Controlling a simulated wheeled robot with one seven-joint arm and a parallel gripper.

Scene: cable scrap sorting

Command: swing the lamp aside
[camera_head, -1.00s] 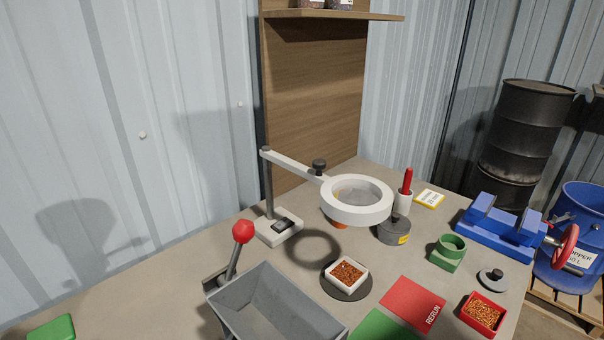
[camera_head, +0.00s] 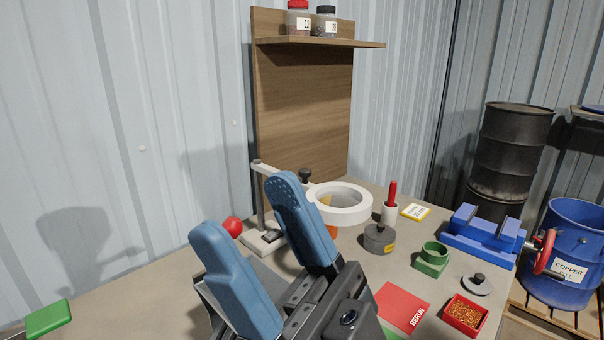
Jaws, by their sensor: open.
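The lamp (camera_head: 341,215) is a white ring head on a pale arm, carried by a grey post on a white base (camera_head: 264,242). A dark knob (camera_head: 304,175) stands on its arm near the ring. My gripper (camera_head: 248,205) has two blue padded fingers, apart and empty. It rises in front of the lamp in the picture and covers part of the lamp arm. I cannot tell whether a finger touches the lamp. The round dark pad and white dish below the ring are hidden behind my gripper.
A grey weight-like pot (camera_head: 379,238), a red-handled tool in a white cup (camera_head: 390,203), a green ring holder (camera_head: 431,257) and a blue vise (camera_head: 484,236) stand right of the lamp. A red tray of granules (camera_head: 465,314) is nearer. The red ball-topped lever (camera_head: 232,227) is left.

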